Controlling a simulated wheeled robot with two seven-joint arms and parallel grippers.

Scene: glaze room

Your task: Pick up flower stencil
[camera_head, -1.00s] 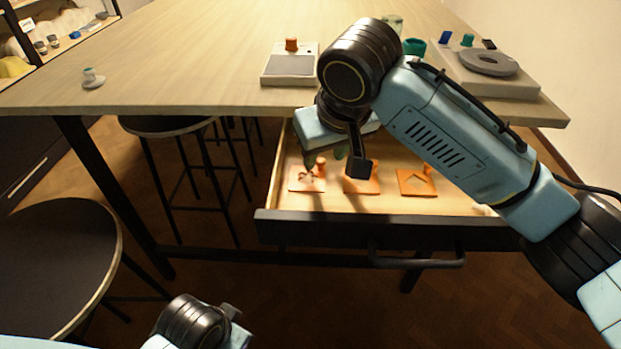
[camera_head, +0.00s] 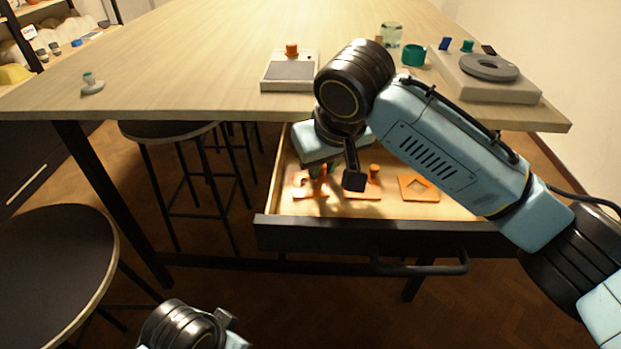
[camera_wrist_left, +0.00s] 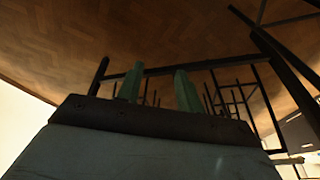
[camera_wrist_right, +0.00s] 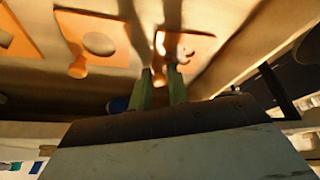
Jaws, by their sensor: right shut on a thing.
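The flower stencil (camera_head: 306,191) is a thin orange plate with an upright knob, at the left of the open drawer (camera_head: 268,205). My right gripper (camera_head: 319,171) is over it, partly hidden behind my wrist. In the right wrist view, the green fingertips (camera_wrist_right: 160,76) are close together at the flower stencil (camera_wrist_right: 190,47), shut on its knob. Whether the plate is clear of the drawer floor I cannot tell. My left gripper (camera_wrist_left: 159,80) has its fingers apart with nothing between them; its wrist shows low in the head view.
A circle stencil (camera_wrist_right: 97,42) lies beside the flower stencil, and a diamond stencil (camera_head: 419,188) lies to its right. The tabletop (camera_head: 200,70) overhangs the back of the drawer. A scale (camera_head: 290,72) and a grey wheel unit (camera_head: 490,80) stand on it. Stools (camera_head: 50,260) stand at the left.

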